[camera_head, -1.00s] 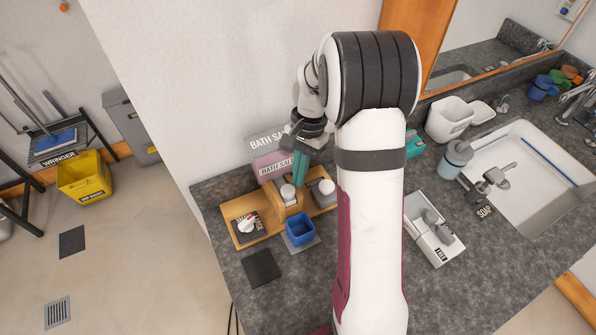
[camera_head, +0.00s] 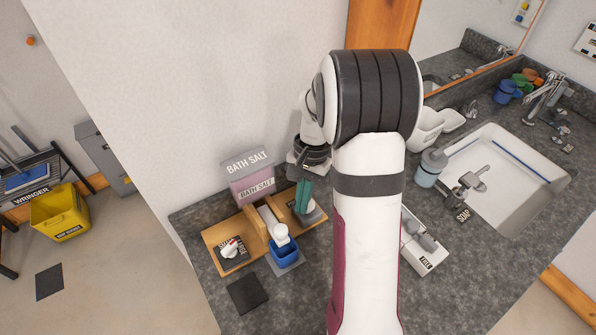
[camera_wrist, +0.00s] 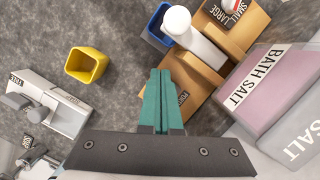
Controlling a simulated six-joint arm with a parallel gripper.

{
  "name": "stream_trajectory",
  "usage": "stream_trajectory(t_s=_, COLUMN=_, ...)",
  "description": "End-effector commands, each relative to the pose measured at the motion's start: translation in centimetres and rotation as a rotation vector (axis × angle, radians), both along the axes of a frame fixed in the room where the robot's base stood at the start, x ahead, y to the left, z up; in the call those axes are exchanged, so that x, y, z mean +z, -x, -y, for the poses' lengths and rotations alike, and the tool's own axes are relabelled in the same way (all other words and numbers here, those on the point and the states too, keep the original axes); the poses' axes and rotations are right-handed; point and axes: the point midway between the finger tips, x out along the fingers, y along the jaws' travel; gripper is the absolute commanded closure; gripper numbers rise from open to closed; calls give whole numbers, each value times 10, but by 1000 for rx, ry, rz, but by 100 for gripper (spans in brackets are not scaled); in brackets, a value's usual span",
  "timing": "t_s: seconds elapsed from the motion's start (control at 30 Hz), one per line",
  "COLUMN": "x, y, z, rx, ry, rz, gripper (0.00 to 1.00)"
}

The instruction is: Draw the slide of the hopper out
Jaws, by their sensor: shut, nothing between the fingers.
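The hopper (camera_head: 252,182) is a pale pink box marked BATH SALT on a wooden base (camera_head: 217,237); it also shows in the wrist view (camera_wrist: 262,92). Its white slide (camera_head: 268,218) sticks out between wooden rails, its round white knob (camera_head: 281,233) at or over the rim of a blue cup (camera_head: 284,254). In the wrist view the slide (camera_wrist: 200,45) and its knob (camera_wrist: 177,20) are beside the teal fingertips, apart in the picture. My gripper (camera_head: 301,207) is shut and empty, right of the slide; its fingers (camera_wrist: 160,74) touch each other.
A yellow cup (camera_wrist: 86,66) stands on the counter. A white dispenser marked FREE (camera_head: 424,245), a soap bottle (camera_head: 430,168) and the sink (camera_head: 510,175) are to the right. A dark square (camera_head: 247,293) lies in front of the base. My arm hides part of the counter.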

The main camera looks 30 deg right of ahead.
Motion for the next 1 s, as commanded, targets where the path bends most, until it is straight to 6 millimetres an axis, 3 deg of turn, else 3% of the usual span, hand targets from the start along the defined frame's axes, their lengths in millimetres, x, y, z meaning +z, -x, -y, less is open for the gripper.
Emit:
stream_trajectory(t_s=0.2, x=54, y=-7, z=11, rx=0, ry=2, rz=4, gripper=100)
stream_trajectory(t_s=0.4, x=87, y=-11, z=18, rx=0, ry=1, rz=2, gripper=100)
stream_trajectory(t_s=0.6, x=97, y=-12, z=20, rx=0, ry=0, rz=-1, gripper=100)
stream_trajectory(t_s=1.0, x=98, y=-11, z=19, rx=2, ry=1, rz=0, gripper=100)
